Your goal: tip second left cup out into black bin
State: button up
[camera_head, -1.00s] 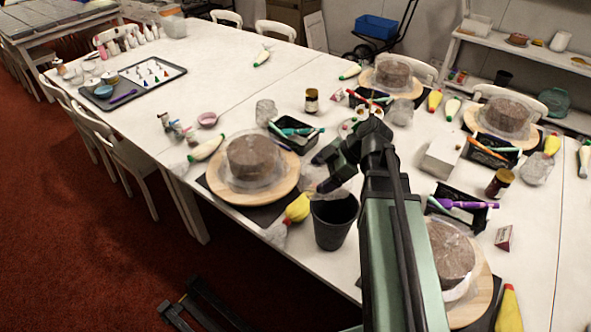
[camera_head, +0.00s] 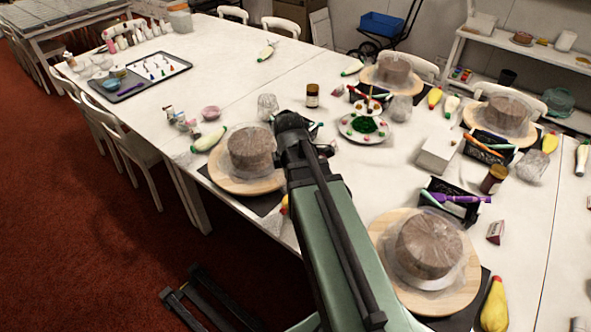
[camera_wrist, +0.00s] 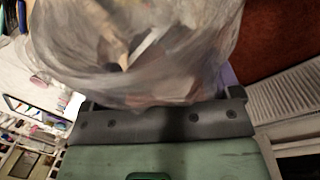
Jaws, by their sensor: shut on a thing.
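In the wrist view my gripper (camera_wrist: 155,88) is shut on a clear, crumpled-looking plastic cup (camera_wrist: 135,45). The cup fills the upper middle of that view, and pale and dark bits show in or through it. In the head view my arm's wrist stands over the table near the left cake, and its own links hide the fingers and the held cup. The black bin is not visible now; my arm covers the part of the table where it stood. Other clear cups stand beyond the left cake (camera_head: 267,106) and beyond the middle of the table (camera_head: 401,108).
Cakes on wooden turntables stand at left (camera_head: 250,150), front right (camera_head: 428,247) and farther back. A black caddy of pens (camera_head: 452,203), a brown jar (camera_head: 493,179) and a white plate with green (camera_head: 363,127) are right of my arm.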

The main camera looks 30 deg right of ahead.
jog(key=shift+w+a+r+g+h, duration=0.15)
jog(key=shift+a+h, duration=0.1)
jog(key=shift+h, duration=0.3)
jog(key=shift+w+a+g+h, duration=0.15)
jog(key=shift+a+h, duration=0.1)
jog(key=shift+h, duration=0.3)
jog(key=h+b, duration=0.1)
jog(key=f+h+b, duration=0.1)
jog(key=b, duration=0.1)
jog(key=shift+s+d+f+g, duration=0.15)
jog(key=shift+d+f+g, duration=0.05)
jog(key=shift+g, duration=0.2)
jog(key=h+b, duration=0.2)
jog(key=d+g+b, duration=0.1)
jog(key=shift+s+f+n+h, duration=0.15)
jog(key=shift+f+n+h, duration=0.15)
jog(key=shift+h, duration=0.1)
jog(key=shift+s+d+r+h+b, duration=0.1)
jog(key=shift+d+r+h+b, duration=0.1)
jog(key=shift+h+b, duration=0.45)
jog(key=shift+r+g+h, duration=0.25)
jog(key=shift+g, duration=0.05)
